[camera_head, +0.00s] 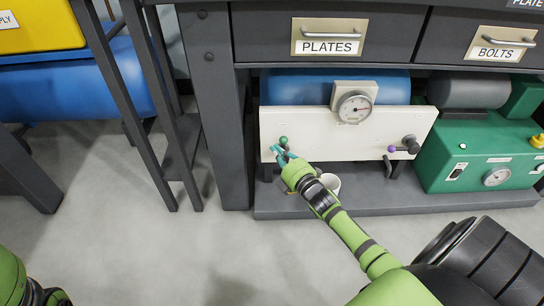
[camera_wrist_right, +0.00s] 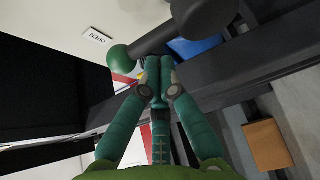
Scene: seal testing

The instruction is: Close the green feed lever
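The green feed lever's round knob (camera_head: 283,140) shows at the left end of the cream panel (camera_head: 330,125). In the right wrist view the green knob (camera_wrist_right: 121,57) sits on a dark bar, close beyond my fingertips. My right gripper (camera_head: 284,154) is at the panel's left end, just below the knob. In the right wrist view its teal fingers (camera_wrist_right: 157,72) come together at the tips, beside the lever's dark bar, with nothing seen between them. I cannot tell whether they touch the bar. My left gripper is out of view; only part of my left arm shows at bottom left.
A purple-knobbed lever (camera_head: 392,149) is at the panel's right end. A pressure gauge (camera_head: 354,105) is at its top middle. A white cup (camera_head: 330,182) stands below, behind my right arm. A green pump box (camera_head: 480,155) is on the right. An "OPEN" label (camera_wrist_right: 97,35) is near the lever.

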